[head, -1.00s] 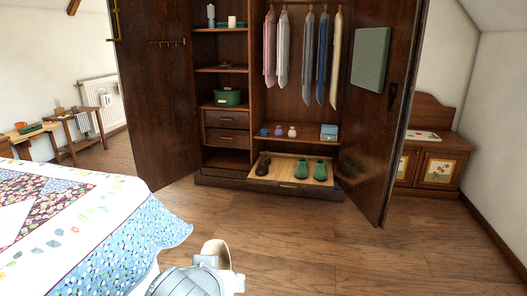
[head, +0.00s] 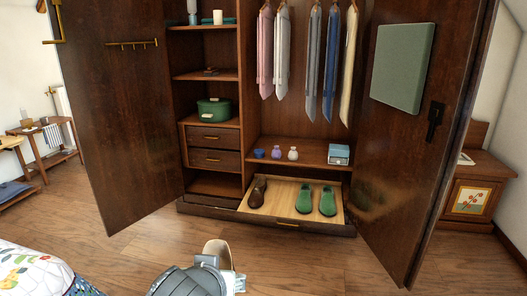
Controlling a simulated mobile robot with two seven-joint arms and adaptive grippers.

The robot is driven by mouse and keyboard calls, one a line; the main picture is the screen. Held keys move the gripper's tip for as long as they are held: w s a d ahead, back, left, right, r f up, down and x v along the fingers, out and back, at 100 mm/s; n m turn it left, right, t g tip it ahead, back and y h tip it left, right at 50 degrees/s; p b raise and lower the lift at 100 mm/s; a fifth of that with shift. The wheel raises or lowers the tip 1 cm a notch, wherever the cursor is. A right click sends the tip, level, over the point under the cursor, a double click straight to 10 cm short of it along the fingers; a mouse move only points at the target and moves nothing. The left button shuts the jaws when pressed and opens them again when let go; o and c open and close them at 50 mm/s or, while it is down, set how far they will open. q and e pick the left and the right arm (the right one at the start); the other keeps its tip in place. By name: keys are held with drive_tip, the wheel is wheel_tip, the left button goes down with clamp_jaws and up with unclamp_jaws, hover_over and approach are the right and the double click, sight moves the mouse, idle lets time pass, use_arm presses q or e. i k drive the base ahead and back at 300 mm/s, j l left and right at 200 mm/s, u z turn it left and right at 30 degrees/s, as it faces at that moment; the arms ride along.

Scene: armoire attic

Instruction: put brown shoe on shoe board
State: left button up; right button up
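One dark brown shoe (head: 258,192) stands on the light wooden shoe board (head: 285,188) at the bottom of the open armoire, at the board's left end. My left gripper (head: 222,268) is at the bottom of the head view, low in front of the armoire. A tan, rounded piece with a brown edge (head: 218,252) sticks out from it; it looks like the sole of the other brown shoe, held tilted up. The fingers are mostly hidden. My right gripper is not in view.
Green shoes (head: 315,201) fill the board's middle and right. Open armoire doors stand at left (head: 118,110) and right (head: 410,150). The bed (head: 35,272) is at lower left. The wooden floor (head: 310,262) ahead is clear.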

sight(282, 199)
drive_tip(key=i, duration=1.45)
drive_tip(key=i+j+z, duration=0.1)
drive_tip(key=i+z, duration=0.15)
drive_tip(key=i, duration=0.3)
drive_tip(key=i+j+z, duration=0.25)
drive_tip(key=i, duration=0.25)
drive_tip(key=l, duration=0.1)
